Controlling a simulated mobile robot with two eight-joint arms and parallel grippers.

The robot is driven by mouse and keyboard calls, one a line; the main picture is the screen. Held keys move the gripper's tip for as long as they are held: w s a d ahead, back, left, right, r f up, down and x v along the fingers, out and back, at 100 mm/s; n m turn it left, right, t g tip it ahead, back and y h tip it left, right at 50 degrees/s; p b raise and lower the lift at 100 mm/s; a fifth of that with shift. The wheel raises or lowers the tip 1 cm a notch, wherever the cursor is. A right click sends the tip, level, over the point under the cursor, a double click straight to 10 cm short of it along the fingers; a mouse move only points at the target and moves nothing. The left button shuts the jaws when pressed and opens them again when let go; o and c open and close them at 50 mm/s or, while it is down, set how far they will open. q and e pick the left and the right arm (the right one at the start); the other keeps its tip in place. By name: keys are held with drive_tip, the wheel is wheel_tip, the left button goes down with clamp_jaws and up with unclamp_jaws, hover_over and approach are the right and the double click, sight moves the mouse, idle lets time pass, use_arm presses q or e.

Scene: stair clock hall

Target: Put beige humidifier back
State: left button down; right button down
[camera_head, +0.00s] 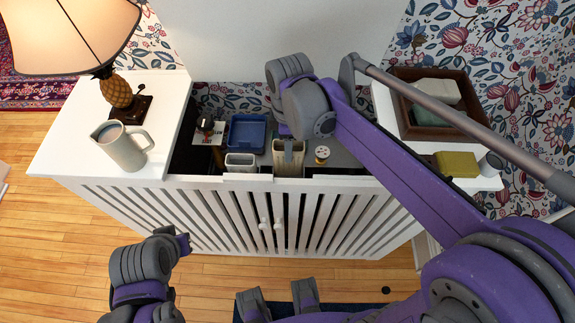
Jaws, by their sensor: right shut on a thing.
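The beige humidifier (289,160) is a narrow, upright, open-topped box at the front edge of the white slatted cabinet's open top, near the middle. My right gripper (284,131) reaches down to it from above and behind and is shut on it. The wrist hides most of the fingers. I cannot tell whether the humidifier's base is resting on anything. My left gripper (183,244) is low at the left, in front of the cabinet and away from the humidifier; its jaws do not show clearly.
A white container (240,163) stands just left of the humidifier and a thread spool (322,155) to its right. A blue tray (246,132) lies behind. A brown box (405,118) and yellow block (456,164) are right.

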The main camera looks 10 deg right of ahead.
wheel_tip(320, 180, down, 3)
drive_tip(key=shift+r, duration=0.1)
drive_tip(key=shift+f, duration=2.1)
drive_tip(key=shift+b, duration=0.3)
drive_tip(key=shift+f, duration=0.2)
drive_tip(key=shift+c, duration=1.7)
unclamp_jaws()
drive_tip(key=shift+r, duration=0.1)
drive_tip(key=shift+r, duration=0.3)
wheel_tip(320, 180, up, 12)
drive_tip(key=p, duration=0.1)
drive_tip(key=shift+f, duration=0.15)
